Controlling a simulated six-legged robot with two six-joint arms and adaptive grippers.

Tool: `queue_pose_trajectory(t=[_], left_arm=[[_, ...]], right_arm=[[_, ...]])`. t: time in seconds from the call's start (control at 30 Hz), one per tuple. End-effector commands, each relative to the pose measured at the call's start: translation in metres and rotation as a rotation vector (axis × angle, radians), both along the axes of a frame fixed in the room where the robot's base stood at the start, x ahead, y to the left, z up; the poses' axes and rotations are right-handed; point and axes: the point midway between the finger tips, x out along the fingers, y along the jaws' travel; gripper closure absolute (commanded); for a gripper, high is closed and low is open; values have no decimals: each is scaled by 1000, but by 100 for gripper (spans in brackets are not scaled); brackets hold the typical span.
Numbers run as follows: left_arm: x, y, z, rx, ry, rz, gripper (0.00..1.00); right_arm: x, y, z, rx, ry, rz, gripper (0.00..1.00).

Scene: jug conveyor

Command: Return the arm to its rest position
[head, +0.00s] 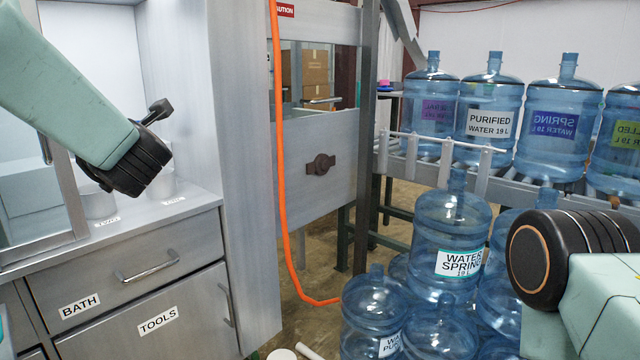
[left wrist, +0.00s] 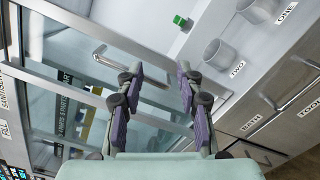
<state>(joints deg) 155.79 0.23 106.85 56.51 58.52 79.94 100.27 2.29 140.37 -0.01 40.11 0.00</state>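My left arm comes in from the upper left in the head view, in front of the grey cabinet; its gripper is not clearly visible there. In the left wrist view my left gripper (left wrist: 158,92) is open, its two purple-padded fingers apart with nothing held between them. Behind the fingers is a framed glass door with a metal bar handle (left wrist: 112,66); I see no clear contact. My right arm shows only as a black joint and pale green link at the lower right of the head view. The right gripper is out of view.
Grey cups (left wrist: 216,54) stand on the counter beside the door, near a green block (left wrist: 180,21). Below are a BATH drawer (head: 130,275) and TOOLS door (head: 165,335). An orange hose (head: 281,150) hangs mid-view. Water jugs (head: 450,235) crowd the right, several on a conveyor (head: 425,148).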

Motion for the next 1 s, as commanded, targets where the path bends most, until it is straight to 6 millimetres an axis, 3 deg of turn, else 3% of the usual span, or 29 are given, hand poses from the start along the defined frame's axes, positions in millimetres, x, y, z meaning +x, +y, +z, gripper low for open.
queue_pose_trajectory(t=[0.17,0.23,0.47,0.57,0.7,0.87,1.0], left_arm=[[8,-28,-81,371,463,-192,63],[5,-40,-123,525,647,-290,63],[-37,-80,-263,971,1132,-661,63],[-68,-95,-318,1124,1279,-839,63],[-125,-114,-388,1300,1431,-1107,63],[-205,-133,-454,1427,1533,-1432,63],[-285,-146,-497,1431,1577,-1706,63]], right_arm=[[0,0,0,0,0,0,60],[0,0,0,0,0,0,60],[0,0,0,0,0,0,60],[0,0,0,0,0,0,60],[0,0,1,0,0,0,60],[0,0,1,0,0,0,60],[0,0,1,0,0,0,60]])
